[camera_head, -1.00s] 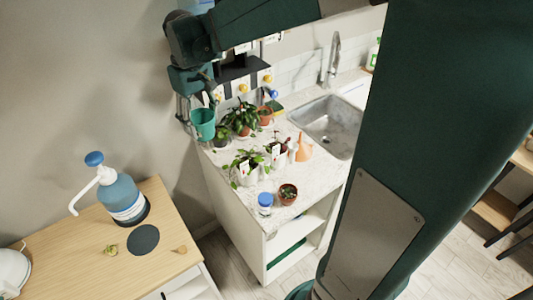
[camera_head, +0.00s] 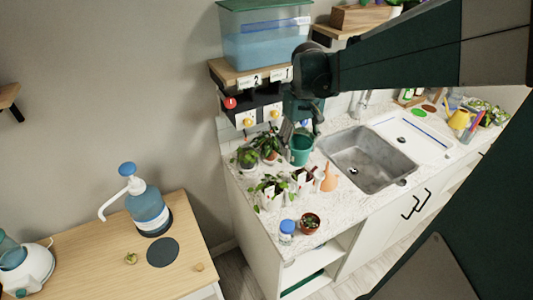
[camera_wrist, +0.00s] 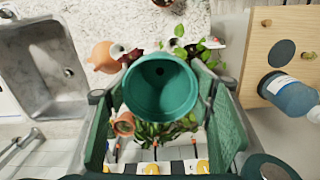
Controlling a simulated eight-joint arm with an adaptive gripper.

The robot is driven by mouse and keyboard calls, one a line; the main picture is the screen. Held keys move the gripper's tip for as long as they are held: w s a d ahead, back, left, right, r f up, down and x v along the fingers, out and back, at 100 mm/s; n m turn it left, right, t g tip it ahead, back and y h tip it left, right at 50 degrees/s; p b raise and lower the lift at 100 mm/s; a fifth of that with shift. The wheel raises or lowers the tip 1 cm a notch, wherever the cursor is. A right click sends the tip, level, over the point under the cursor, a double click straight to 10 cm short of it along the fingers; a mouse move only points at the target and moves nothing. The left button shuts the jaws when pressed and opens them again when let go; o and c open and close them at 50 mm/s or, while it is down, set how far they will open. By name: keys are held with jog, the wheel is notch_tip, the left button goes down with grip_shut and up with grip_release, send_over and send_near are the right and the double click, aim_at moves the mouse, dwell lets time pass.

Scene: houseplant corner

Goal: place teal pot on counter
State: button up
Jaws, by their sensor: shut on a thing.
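The teal pot (camera_head: 301,148) is a small, empty, tapered pot. It is between the fingers of my gripper (camera_head: 302,134), above the back of the counter, left of the sink. In the wrist view the pot (camera_wrist: 160,88) shows its open round mouth and a dark hole in its bottom. The fingers of my gripper (camera_wrist: 163,108) stand on either side of it, shut on it. The speckled white counter (camera_head: 345,207) has bare room at its front. I cannot tell the exact gap between pot and counter.
Potted plants (camera_head: 268,190) crowd the counter's left part, with an orange watering can (camera_head: 330,178), a blue-capped jar (camera_head: 287,231) and a small succulent pot (camera_head: 310,222). The sink (camera_head: 368,158) lies right. A shelf with a blue tank (camera_head: 265,40) hangs behind.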

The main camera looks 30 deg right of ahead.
jog(key=s+d+m+p, duration=0.1)
jog(key=s+d+m, duration=0.2)
jog(key=s+d, duration=0.85)
notch_tip(320, 180, down, 12)
jog(key=a, duration=0.1)
jog(key=shift+s+a, duration=0.35)
jog(key=shift+a, duration=0.05)
jog(key=shift+f+b, duration=0.4)
jog(key=shift+f, duration=2.45)
jog(key=shift+f+b, duration=0.3)
jog(key=shift+f, duration=1.75)
jog(key=shift+f, duration=0.25)
